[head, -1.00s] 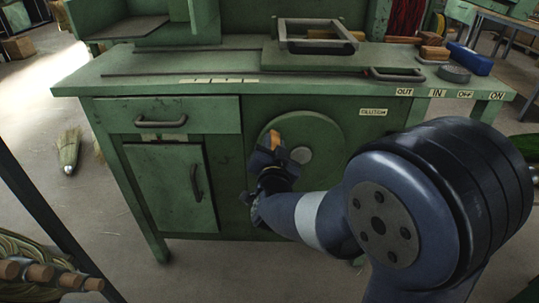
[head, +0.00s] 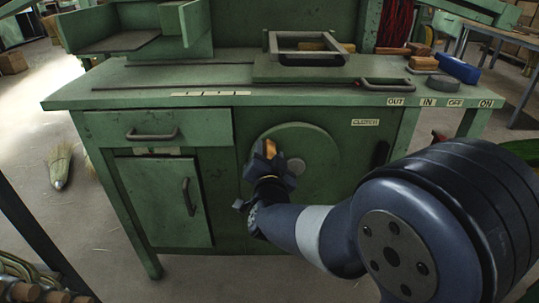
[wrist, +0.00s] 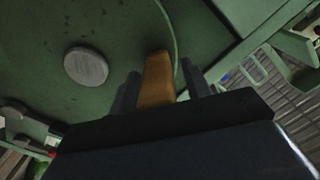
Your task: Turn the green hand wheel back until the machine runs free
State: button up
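The green hand wheel (head: 318,150) is a round disc on the front of the green machine bench, with a pale grey hub (head: 295,168) at its centre. The hub also shows in the wrist view (wrist: 86,67). An orange-brown handle (wrist: 157,80) stands out near the wheel's rim, up and left of the hub in the head view. My gripper (head: 272,160) is at this handle. Its two dark fingers stand on either side of the handle, with narrow gaps showing in the wrist view, so it looks open around it. The handle's lower part is hidden.
The bench has a drawer (head: 150,128) and a cupboard door (head: 163,200) left of the wheel. Labels OUT, IN, OFF and ON line the top's right edge. A metal frame (head: 306,58) and blue block (head: 457,68) lie on top. A broom head (head: 60,168) lies on the floor.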

jog(key=s+p, duration=0.2)
jog(key=s, duration=0.9)
jog(key=shift+a, duration=0.2)
jog(key=shift+w, duration=0.15)
jog(key=w+b, duration=0.1)
jog(key=w, duration=0.4)
jog(key=w+b, duration=0.1)
jog(key=w, duration=0.4)
jog(key=shift+w+d, duration=0.2)
jog(key=shift+w, duration=0.1)
jog(key=shift+w+a, duration=0.1)
jog(key=shift+f, duration=0.1)
